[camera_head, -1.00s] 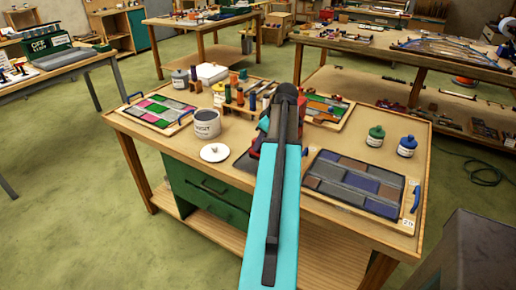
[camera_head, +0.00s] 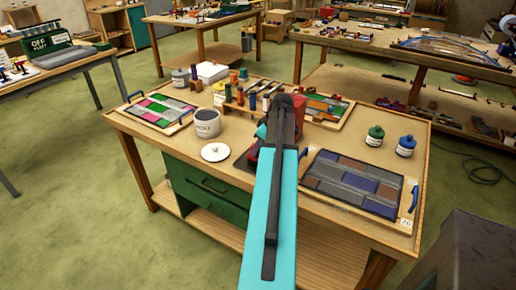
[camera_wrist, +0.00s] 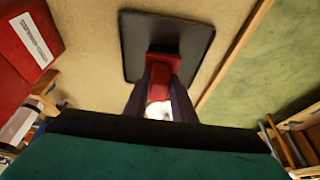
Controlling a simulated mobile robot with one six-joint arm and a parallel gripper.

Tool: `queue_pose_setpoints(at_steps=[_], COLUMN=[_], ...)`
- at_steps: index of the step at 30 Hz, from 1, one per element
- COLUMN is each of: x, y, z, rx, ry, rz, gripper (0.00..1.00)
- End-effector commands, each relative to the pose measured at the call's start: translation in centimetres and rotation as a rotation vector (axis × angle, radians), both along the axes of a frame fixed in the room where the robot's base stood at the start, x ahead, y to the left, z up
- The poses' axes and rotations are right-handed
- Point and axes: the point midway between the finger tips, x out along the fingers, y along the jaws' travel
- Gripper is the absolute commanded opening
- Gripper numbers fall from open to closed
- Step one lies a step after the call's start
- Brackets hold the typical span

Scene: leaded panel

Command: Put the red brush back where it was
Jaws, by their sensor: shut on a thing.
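My gripper (camera_wrist: 161,72) is shut on the red brush (camera_wrist: 160,85), which shows between the two dark fingers in the wrist view. A dark square pad (camera_wrist: 195,42) with rounded corners lies on the bench top just beyond the brush; I cannot tell whether the brush touches it. The brush's lower end is hidden. In the head view my arm hides most of the gripper and brush, and a dark edge of the pad (camera_head: 241,164) shows left of the arm.
A red box with a white label (camera_wrist: 22,40) stands left of the pad. On the workbench, a white lid (camera_head: 215,152) and a grey pot (camera_head: 207,122) are to the left. A leaded panel on a board (camera_head: 352,183) is to the right, with two bottles (camera_head: 405,147) behind it.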

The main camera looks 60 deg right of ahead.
Motion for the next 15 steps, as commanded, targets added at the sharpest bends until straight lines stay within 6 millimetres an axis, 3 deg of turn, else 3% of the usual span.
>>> queue_pose_setpoints(at_steps=[10, 11, 13, 15], x=[-0.01, -0.03, -0.03, -0.04], y=[-0.01, -0.01, -0.01, -0.01], z=[-0.35, -0.33, -0.29, -0.3], rx=[0.0, 0.0, 0.0, 0.0], ry=[0.0, 0.0, 0.0, 0.0], rz=[-0.001, -0.001, -0.001, -0.001], gripper=[0.05, 0.27, 0.38, 0.42])
